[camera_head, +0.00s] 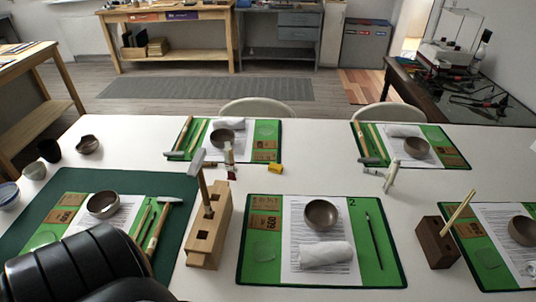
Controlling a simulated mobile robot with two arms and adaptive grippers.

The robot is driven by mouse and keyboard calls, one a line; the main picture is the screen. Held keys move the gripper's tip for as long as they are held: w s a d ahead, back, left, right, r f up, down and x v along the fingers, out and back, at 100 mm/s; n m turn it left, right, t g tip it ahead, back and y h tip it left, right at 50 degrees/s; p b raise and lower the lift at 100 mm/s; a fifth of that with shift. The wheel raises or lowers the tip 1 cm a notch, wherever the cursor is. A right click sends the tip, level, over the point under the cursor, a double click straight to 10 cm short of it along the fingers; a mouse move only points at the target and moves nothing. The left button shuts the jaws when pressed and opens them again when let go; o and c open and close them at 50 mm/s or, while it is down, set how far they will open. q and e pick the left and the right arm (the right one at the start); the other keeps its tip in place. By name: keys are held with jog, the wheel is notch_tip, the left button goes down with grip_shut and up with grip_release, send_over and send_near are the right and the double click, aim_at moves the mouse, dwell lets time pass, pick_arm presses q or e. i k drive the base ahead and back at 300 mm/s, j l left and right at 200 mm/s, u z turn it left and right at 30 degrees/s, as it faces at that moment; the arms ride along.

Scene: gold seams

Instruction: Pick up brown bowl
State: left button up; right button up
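Several brownish bowls stand on the white table, and I cannot tell which one is meant. One brown bowl (321,215) sits on the paper of the front middle mat, above a rolled white cloth. Others are the front left bowl (103,204), the front right bowl (522,231), the back left bowl (222,138) and the back right bowl (416,147). A small brown bowl (87,145) stands off the mats at the far left. A black part of my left arm covers the lower left corner. Neither gripper shows.
A wooden block holding tools (208,232) stands between the front left and middle mats. A darker block (437,242) stands right of the middle mat. A dark cup (49,150) and other small bowls line the left edge. Bare table (315,150) lies between the back mats.

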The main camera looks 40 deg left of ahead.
aim_at(320, 216)
jog(key=u, duration=0.75)
jog(key=z, duration=1.3)
jog(key=u, duration=1.3)
